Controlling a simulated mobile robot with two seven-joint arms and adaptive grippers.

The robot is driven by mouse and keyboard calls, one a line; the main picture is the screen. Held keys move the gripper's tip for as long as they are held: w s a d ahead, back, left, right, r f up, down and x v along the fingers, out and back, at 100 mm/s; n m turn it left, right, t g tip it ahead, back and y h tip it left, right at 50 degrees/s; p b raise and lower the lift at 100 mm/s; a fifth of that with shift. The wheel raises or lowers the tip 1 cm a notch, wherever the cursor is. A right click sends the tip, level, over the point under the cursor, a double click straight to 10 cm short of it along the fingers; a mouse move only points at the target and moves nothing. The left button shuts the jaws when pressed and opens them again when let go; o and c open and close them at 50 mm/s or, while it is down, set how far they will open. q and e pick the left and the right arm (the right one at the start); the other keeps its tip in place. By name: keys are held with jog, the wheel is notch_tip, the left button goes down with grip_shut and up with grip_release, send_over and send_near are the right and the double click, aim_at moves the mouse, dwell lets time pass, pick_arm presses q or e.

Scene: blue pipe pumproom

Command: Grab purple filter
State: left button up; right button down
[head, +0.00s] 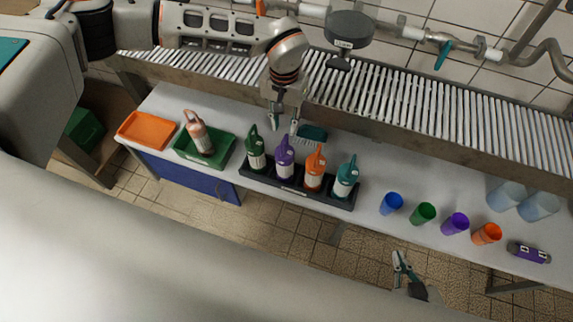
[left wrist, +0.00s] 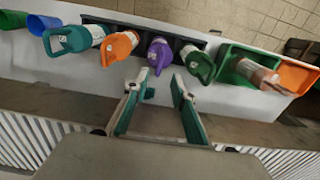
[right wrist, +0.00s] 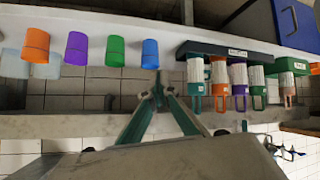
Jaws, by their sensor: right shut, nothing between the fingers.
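The purple filter (head: 284,158) is a bottle-like canister with a looped handle and a white label. It stands in a black rack (head: 262,178) between a green filter (head: 255,153) and an orange filter (head: 315,170). In the left wrist view the purple filter (left wrist: 159,53) is just ahead of my left gripper (left wrist: 157,90), roughly in line with the gap between its fingers. My left gripper (head: 287,125) is open and empty, above the bench behind the rack. My right gripper (head: 398,258) is shut and empty, in front of the bench; it also shows in the right wrist view (right wrist: 158,92).
A teal filter (head: 345,180) fills the rack's right end. Left are a green tray (head: 228,152) with a pinkish bottle (head: 199,135) and an orange tray (head: 147,130). Several coloured cups, including a purple cup (head: 455,223), stand right. A roller conveyor (head: 440,120) runs behind the bench.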

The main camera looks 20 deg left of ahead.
aim_at(284, 139)
pick_arm(q)
jog(key=f, duration=0.4)
jog(key=f+b, duration=0.1)
jog(key=f, duration=0.1)
jog(key=shift+s+d+f, duration=0.1)
jog(key=shift+s+f, duration=0.2)
jog(key=shift+f, duration=0.1)
jog(key=shift+r, duration=0.1)
grip_shut()
